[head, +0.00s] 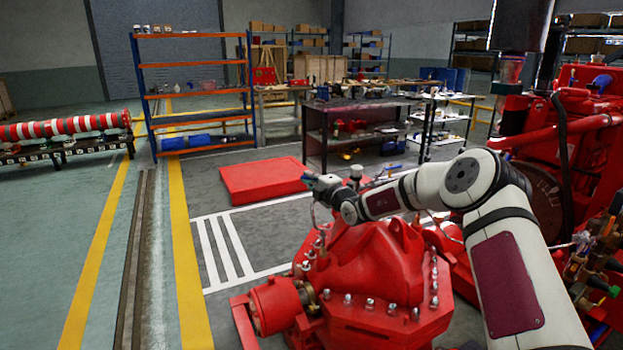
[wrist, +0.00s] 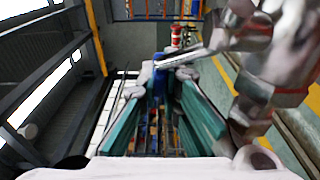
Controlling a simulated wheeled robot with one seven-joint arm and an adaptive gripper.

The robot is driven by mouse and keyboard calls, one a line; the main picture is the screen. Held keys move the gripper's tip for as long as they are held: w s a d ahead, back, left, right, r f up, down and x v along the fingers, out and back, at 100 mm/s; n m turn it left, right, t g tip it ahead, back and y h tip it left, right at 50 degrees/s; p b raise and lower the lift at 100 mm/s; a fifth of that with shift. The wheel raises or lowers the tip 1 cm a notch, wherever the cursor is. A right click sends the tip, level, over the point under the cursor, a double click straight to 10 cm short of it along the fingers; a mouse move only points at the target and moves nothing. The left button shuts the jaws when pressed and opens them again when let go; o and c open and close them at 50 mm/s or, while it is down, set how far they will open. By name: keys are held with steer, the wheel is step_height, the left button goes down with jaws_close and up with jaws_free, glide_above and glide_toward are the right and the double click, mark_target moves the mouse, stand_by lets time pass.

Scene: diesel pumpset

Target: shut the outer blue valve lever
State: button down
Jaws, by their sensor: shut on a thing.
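The outer blue valve lever shows in the wrist view (wrist: 159,75) as a blue handle between the fingertips, with a silver metal stem running off to its right. My gripper (wrist: 164,78), with teal finger pads, is shut on this lever. In the head view my gripper (head: 322,186) is small and dark, above the left top of the red pump casing (head: 375,262). A bit of blue (head: 308,177) shows at its tip. The fingers hide most of the lever there, so its angle is hard to tell.
Another small blue piece (head: 393,168) shows behind my arm. A gauge-like fitting (head: 356,171) stands close to my gripper. Red engine parts (head: 590,150) crowd the right. Open floor with yellow lines (head: 185,260) lies to the left.

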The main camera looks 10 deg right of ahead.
steer(key=shift+d, duration=0.1)
steer(key=c, duration=1.8)
jaws_free()
steer(key=shift+o, duration=0.2)
steer(key=shift+s, duration=0.1)
steer(key=v, duration=1.1)
steer(key=shift+s+d, duration=0.2)
steer(key=shift+s, duration=0.1)
